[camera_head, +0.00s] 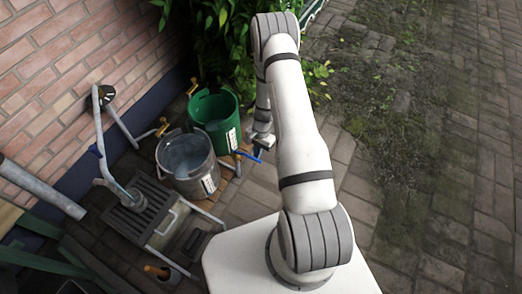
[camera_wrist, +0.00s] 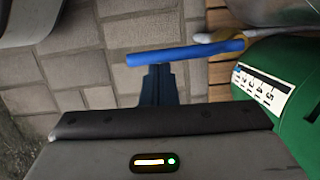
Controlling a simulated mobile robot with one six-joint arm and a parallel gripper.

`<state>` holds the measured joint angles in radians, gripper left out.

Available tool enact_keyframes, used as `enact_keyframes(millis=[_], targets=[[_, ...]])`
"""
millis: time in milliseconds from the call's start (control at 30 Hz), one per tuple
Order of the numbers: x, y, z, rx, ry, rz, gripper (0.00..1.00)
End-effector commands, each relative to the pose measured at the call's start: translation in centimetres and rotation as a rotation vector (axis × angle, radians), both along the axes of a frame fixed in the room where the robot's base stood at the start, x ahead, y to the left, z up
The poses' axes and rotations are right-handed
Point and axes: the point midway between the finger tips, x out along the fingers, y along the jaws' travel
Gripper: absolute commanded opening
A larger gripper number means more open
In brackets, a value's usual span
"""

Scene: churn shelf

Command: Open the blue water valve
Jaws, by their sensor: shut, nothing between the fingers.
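The blue valve handle (camera_head: 247,156) is a straight lever beside the metal bucket and the green bucket. In the wrist view the blue handle (camera_wrist: 185,52) lies nearly crosswise, with its free end to the left. My gripper (camera_head: 264,140) is low beside the green bucket, close to the handle. In the wrist view my gripper (camera_wrist: 158,70) is shut and empty, with its fingertips at the handle's free end. I cannot tell whether they touch it.
A hand pump (camera_head: 101,130) and a grated trough (camera_head: 158,236) are left. Leafy plants are behind. Paving at right is clear.

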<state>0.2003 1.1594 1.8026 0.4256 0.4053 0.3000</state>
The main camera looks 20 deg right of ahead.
Motion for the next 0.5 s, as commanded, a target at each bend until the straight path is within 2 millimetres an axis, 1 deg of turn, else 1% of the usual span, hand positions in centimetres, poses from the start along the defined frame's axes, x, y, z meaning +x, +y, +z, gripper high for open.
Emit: enact_keyframes(millis=[267,367,500], targets=[[0.0,-0.1,0.3,0.0,0.0,0.0,0.0],[0.1,-0.2,1.2,0.0,-0.001,0.0,0.0],[0.4,-0.6,3.1,0.0,-0.001,0.0,0.0]])
